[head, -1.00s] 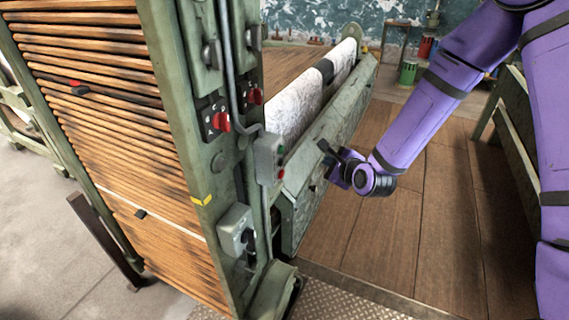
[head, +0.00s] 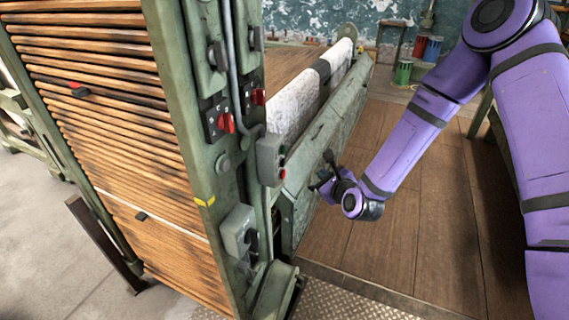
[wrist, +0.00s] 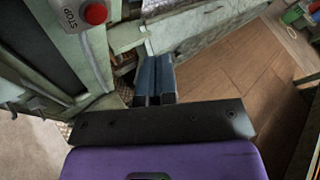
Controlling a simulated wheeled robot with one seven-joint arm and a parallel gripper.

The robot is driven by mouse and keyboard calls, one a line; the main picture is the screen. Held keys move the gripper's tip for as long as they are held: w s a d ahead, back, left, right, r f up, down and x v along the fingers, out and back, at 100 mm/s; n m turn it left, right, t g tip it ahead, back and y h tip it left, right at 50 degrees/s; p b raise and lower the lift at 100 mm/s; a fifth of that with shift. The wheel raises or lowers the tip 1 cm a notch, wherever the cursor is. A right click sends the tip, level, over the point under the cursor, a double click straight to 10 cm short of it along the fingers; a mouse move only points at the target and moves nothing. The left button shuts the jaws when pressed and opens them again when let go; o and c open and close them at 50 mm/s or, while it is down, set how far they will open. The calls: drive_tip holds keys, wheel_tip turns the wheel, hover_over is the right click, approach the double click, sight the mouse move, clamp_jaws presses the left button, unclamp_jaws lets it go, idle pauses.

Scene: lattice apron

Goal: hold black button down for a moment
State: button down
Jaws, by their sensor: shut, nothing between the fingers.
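A grey box (head: 238,230) is mounted low on the green machine post. A round dark part (head: 251,238) on its right face looks like the black button, seen nearly edge-on. My gripper (head: 322,172) is to the right of the post, apart from it and higher than this box. In the wrist view my two fingers (wrist: 155,62) lie side by side, shut and empty. The black button cannot be made out in the wrist view.
Above the grey box is a control box (head: 270,160) with green and red buttons. The wrist view shows a red button (wrist: 95,13) beside a STOP label. A fabric roll (head: 295,105) and trough lie behind. Wooden floor (head: 400,230) is clear to the right.

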sight(283, 163)
drive_tip(key=w+a, duration=0.2)
drive_tip(key=a, duration=0.5)
drive_tip(key=shift+w+a, duration=0.4)
drive_tip(key=shift+a, duration=0.2)
idle(1.7)
drive_tip(key=shift+w+a, duration=0.15)
drive_tip(key=shift+a, duration=0.05)
drive_tip(key=shift+w+a, duration=0.2)
drive_tip(key=shift+a, duration=0.3)
idle(0.9)
drive_tip(key=shift+d, duration=0.1)
idle(2.5)
drive_tip(key=shift+s+d, duration=0.35)
drive_tip(key=shift+d, duration=0.4)
